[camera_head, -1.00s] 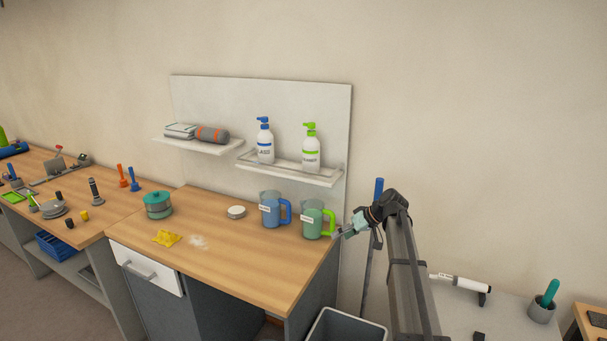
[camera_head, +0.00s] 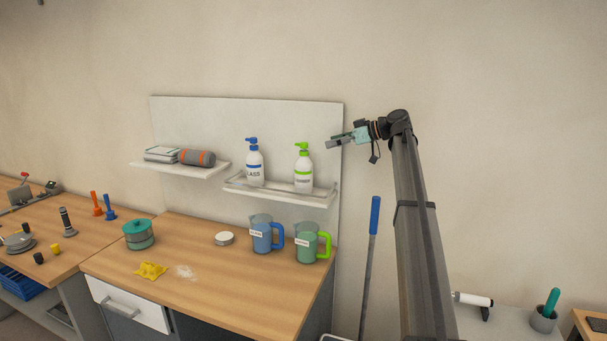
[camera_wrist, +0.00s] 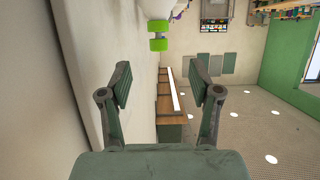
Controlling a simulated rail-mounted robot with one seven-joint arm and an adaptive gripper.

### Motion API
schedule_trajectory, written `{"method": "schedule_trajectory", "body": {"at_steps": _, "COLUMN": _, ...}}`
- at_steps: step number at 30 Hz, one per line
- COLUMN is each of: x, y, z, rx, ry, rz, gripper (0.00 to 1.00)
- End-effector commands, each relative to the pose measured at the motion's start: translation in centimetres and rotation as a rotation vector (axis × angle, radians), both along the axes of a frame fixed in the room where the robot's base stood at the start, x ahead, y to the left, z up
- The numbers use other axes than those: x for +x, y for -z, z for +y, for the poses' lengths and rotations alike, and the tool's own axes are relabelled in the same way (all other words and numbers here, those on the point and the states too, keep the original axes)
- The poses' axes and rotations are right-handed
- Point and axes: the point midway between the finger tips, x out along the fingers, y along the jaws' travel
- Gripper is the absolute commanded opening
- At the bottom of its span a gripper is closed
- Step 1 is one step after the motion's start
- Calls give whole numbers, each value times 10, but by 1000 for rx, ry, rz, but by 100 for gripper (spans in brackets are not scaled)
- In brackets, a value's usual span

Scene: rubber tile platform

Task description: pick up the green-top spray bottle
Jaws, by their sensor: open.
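The green-top spray bottle (camera_head: 303,170) is white with a green pump head and a label. It stands upright at the right end of the right wall shelf (camera_head: 280,194). My gripper (camera_head: 333,142) is at about the height of the bottle's top, to its right in the head view and apart from it. In the wrist view the jaws (camera_wrist: 158,88) are spread with nothing between them. The green top (camera_wrist: 158,34) shows beyond them at the upper middle, and the bottle's body is cut off by the frame's top edge.
A blue-top bottle (camera_head: 254,163) stands left of the green-top one on the same shelf. A left shelf (camera_head: 180,170) holds a grey roll and folded cloths. Blue (camera_head: 262,235) and green (camera_head: 308,243) jugs stand on the counter below. A blue-handled pole (camera_head: 374,220) stands to the right.

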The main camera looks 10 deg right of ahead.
Motion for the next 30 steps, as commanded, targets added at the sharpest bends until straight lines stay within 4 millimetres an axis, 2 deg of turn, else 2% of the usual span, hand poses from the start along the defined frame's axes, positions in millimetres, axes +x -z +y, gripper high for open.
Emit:
{"method": "schedule_trajectory", "body": {"at_steps": 3, "x": 11, "y": 6, "z": 21, "rx": 0, "ry": -2, "rz": 2, "gripper": 63}}
{"method": "schedule_trajectory", "body": {"at_steps": 9, "x": 26, "y": 17, "z": 46, "rx": 0, "ry": 0, "rz": 1, "gripper": 63}}
{"method": "schedule_trajectory", "body": {"at_steps": 19, "x": 35, "y": 24, "z": 59, "rx": 0, "ry": 0, "rz": 1, "gripper": 63}}
{"method": "schedule_trajectory", "body": {"at_steps": 30, "x": 56, "y": 37, "z": 95, "rx": -1, "ry": 2, "rz": 2, "gripper": 63}}
